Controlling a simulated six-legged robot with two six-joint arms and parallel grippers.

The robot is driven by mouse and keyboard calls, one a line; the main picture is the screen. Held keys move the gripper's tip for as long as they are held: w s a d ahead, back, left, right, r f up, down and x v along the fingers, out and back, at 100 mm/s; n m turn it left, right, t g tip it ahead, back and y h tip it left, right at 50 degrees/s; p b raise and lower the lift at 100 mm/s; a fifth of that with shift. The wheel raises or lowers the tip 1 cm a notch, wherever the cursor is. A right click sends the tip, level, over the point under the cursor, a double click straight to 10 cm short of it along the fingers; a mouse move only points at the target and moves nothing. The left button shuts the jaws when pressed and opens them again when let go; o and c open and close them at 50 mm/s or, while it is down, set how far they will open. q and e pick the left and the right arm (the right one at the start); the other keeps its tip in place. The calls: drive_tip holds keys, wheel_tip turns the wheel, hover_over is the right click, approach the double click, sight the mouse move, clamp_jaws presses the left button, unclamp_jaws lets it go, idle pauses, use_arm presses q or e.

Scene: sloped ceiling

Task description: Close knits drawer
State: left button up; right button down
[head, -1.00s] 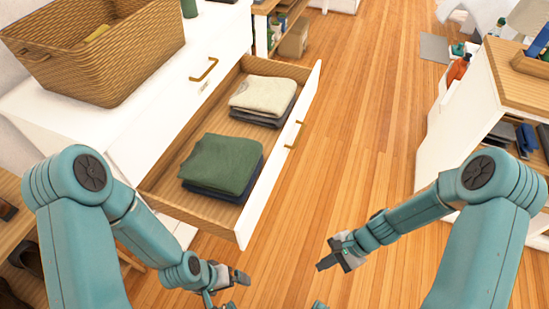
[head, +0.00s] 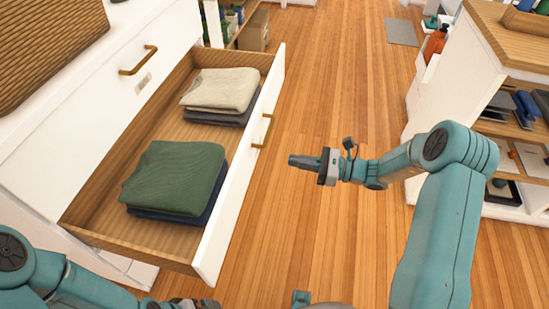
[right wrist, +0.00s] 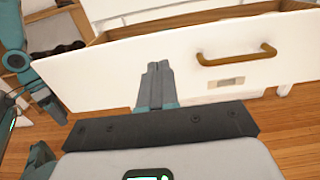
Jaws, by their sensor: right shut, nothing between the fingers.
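The knits drawer (head: 236,196) stands pulled out of the white dresser (head: 72,112), with folded sweaters inside. A green one (head: 178,172) lies on a dark one at the near end, and a cream one (head: 222,88) on grey ones farther back. A brass handle (head: 263,131) is on its white front, which also shows in the right wrist view (right wrist: 120,70). My right gripper (head: 292,161) is shut and empty, to the right of the drawer front and apart from it. In the right wrist view its fingers (right wrist: 156,72) point at the front, left of the handle (right wrist: 237,55). My left gripper (head: 190,303) is cut off at the bottom edge.
A wicker basket (head: 45,50) sits on the dresser top. A shelf unit (head: 490,80) with several items stands at the right. The wooden floor (head: 335,90) between is clear. A grey mat (head: 401,32) lies farther back.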

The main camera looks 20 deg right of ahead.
drive_tip(key=b, duration=0.2)
approach(242, 153)
drive_tip(key=x, duration=0.5)
drive_tip(key=shift+w+a+f, duration=0.15)
drive_tip(key=shift+a, duration=0.05)
use_arm(q)
drive_tip(key=shift+s+f, duration=0.15)
drive_tip(key=shift+f, duration=0.85)
use_arm(e)
drive_tip(key=shift+w+a, duration=0.45)
drive_tip(key=shift+a, duration=0.05)
